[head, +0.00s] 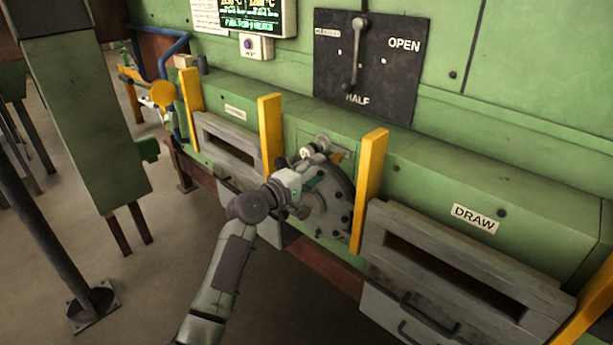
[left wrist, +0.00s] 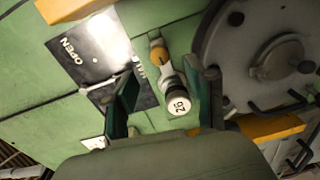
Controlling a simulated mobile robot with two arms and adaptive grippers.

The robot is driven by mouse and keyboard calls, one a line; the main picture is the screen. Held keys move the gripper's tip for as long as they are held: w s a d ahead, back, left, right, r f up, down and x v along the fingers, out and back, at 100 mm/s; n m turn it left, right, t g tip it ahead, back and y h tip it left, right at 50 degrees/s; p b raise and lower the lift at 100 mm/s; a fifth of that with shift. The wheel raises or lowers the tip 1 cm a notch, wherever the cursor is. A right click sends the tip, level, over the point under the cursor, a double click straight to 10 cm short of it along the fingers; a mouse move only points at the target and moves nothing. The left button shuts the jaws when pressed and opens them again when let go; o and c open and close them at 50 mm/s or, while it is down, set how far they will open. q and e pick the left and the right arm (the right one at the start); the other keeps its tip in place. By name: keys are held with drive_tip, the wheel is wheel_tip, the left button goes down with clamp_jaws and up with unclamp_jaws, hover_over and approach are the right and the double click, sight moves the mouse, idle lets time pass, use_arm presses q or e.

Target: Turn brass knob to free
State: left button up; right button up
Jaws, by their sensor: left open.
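A small fitting with a brass-coloured part (left wrist: 158,54) and a pale round end cap (left wrist: 178,104) with dark marks shows in the left wrist view. My left gripper (left wrist: 166,98) is open, with one finger on each side of this fitting; I cannot tell whether either finger touches it. In the head view my left gripper (head: 312,162) is at the green furnace front, by a round dark plate (head: 330,208) between two yellow posts. The gripper and wrist hide part of the fitting there. My right gripper is not in view.
A black panel (head: 392,80) with a lever and the words OPEN and HALF is above. Yellow posts (head: 370,180) (head: 271,135) stand close on both sides of the gripper. A slotted grey door (head: 455,270) with handles is at right, below a DRAW label (head: 474,218).

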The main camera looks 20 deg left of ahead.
use_arm(q)
drive_tip(key=v, duration=0.3)
drive_tip(key=shift+s+a, duration=0.1)
drive_tip(key=shift+s, duration=0.1)
